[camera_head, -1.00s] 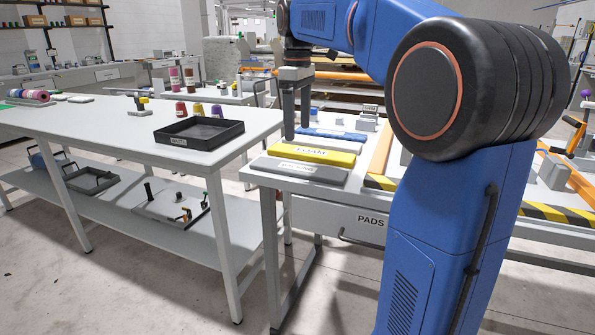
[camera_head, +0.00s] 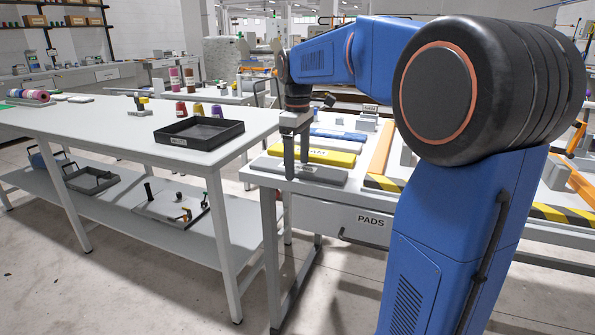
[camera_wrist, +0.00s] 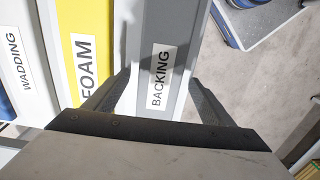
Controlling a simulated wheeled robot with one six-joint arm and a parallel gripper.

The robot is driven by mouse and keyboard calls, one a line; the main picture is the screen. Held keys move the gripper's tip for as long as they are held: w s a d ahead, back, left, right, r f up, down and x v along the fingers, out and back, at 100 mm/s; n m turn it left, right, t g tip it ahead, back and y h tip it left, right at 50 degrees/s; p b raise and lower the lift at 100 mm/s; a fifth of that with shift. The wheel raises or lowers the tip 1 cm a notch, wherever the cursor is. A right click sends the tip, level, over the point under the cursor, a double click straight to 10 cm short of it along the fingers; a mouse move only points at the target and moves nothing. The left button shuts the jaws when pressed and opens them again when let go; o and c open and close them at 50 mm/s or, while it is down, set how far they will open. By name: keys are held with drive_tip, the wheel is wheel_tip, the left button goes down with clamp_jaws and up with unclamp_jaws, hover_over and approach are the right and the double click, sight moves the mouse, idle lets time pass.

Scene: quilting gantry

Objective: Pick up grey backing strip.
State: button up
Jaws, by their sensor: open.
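The grey backing strip (camera_head: 327,174) lies flat on the front edge of the white table in the head view. It also shows in the wrist view (camera_wrist: 178,98), with a white BACKING label on it. My gripper (camera_head: 296,172) is low over the strip, its fingers pointing down. In the wrist view my gripper (camera_wrist: 160,88) is open, with one finger on each side of the strip. Whether the fingers touch the strip cannot be told.
The yellow foam strip (camera_head: 318,155) lies right behind the grey one, also in the wrist view (camera_wrist: 88,60). A blue strip (camera_head: 338,135) lies farther back, and a wadding strip (camera_wrist: 28,70) is beside the foam. A black tray (camera_head: 200,133) stands on the left table.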

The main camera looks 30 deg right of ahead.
drive_tip(key=c, duration=1.2)
drive_tip(key=shift+o, duration=0.2)
